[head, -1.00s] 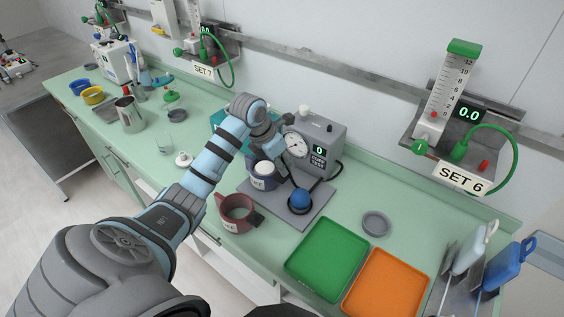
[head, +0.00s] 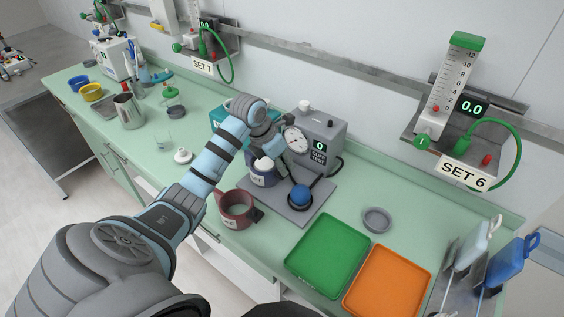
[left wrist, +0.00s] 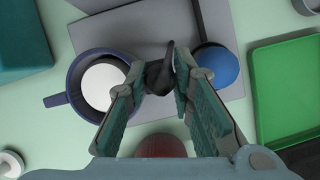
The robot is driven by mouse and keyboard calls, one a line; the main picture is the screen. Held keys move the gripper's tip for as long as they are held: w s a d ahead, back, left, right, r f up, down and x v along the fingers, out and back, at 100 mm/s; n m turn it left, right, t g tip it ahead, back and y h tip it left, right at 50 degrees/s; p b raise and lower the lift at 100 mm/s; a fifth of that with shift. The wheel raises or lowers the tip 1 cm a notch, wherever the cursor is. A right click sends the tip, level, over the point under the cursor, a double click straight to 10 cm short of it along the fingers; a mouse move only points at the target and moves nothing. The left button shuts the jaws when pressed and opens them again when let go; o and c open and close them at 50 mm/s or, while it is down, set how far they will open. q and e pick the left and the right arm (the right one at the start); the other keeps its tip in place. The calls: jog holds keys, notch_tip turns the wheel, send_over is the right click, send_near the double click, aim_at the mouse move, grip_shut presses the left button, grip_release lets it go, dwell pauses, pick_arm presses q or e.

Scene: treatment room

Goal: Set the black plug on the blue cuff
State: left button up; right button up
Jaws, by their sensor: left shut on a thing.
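The blue cuff (head: 262,180) is a dark navy ring around a white rounded form, standing on the grey base plate. It shows left of my fingers in the left wrist view (left wrist: 72,88). My left gripper (head: 281,166) is above the plate, beside the cuff on its right. In the left wrist view my left gripper (left wrist: 158,84) is shut on the black plug (left wrist: 157,76), a small dark piece with a thin stem. The plug looks apart from the cuff. In the head view I cannot make the plug out. My right gripper is not in view.
A blue bulb (head: 301,194) on a black hose sits right of the gripper. The cuff tester (head: 320,138) stands behind. A red cuff (head: 236,209) is in front. Green tray (head: 327,255), orange tray (head: 387,283) and a grey dish (head: 377,219) lie to the right.

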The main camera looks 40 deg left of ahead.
pick_arm(q)
jog(key=o, duration=1)
notch_tip(320, 180, up, 7)
jog(key=p, duration=0.6)
jog(key=shift+r, duration=0.1)
